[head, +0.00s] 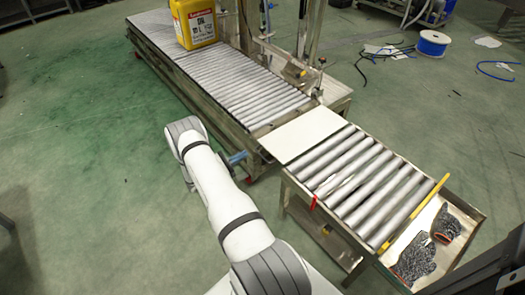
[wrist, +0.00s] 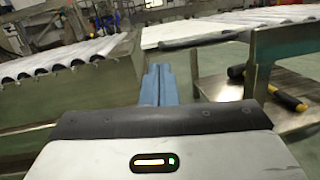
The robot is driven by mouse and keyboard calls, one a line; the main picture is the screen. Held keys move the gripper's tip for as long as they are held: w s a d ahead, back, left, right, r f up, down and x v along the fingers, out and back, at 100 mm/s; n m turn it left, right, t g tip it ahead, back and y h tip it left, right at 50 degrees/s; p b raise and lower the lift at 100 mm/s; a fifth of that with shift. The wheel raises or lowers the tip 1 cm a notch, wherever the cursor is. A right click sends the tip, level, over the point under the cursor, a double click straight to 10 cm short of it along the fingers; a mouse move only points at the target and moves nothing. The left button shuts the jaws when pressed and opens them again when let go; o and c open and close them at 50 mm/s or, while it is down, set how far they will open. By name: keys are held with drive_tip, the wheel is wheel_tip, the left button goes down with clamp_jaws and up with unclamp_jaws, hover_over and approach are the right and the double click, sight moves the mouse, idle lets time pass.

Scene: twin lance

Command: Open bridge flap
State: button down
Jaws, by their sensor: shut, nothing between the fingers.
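The bridge flap (head: 302,133) is a flat pale plate. It lies level across the gap between the long roller conveyor (head: 245,85) and the short roller table (head: 355,180). In the wrist view the pale flap (wrist: 180,32) shows ahead, above the fingertips, with a dark edge. My gripper (head: 236,158) is low beside the long conveyor's side, left of and below the flap, apart from it. Its blue fingers also show in the wrist view (wrist: 155,85), pressed together and empty. The flap's underside is hidden in the head view.
A yellow oil canister (head: 194,22) stands on the long conveyor. A red piece (head: 313,202) is on the short table's near side. A yellow bar (head: 413,212) crosses its right end, by a tray with dark gloves (head: 415,258). Green floor is clear at left.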

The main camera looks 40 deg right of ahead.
wheel_tip(320, 180, down, 6)
drive_tip(key=f+n+t+h, duration=0.1)
drive_tip(key=n+t+h, duration=0.1)
drive_tip(key=s+d+r+b, duration=0.2)
drive_tip(key=d+r, duration=0.4)
drive_tip(key=d, duration=0.4)
drive_tip(key=shift+r+n+t+b, duration=0.25)
drive_tip(key=shift+n+t+b, duration=0.05)
drive_tip(key=shift+b, duration=0.4)
drive_tip(key=shift+s+d, duration=0.1)
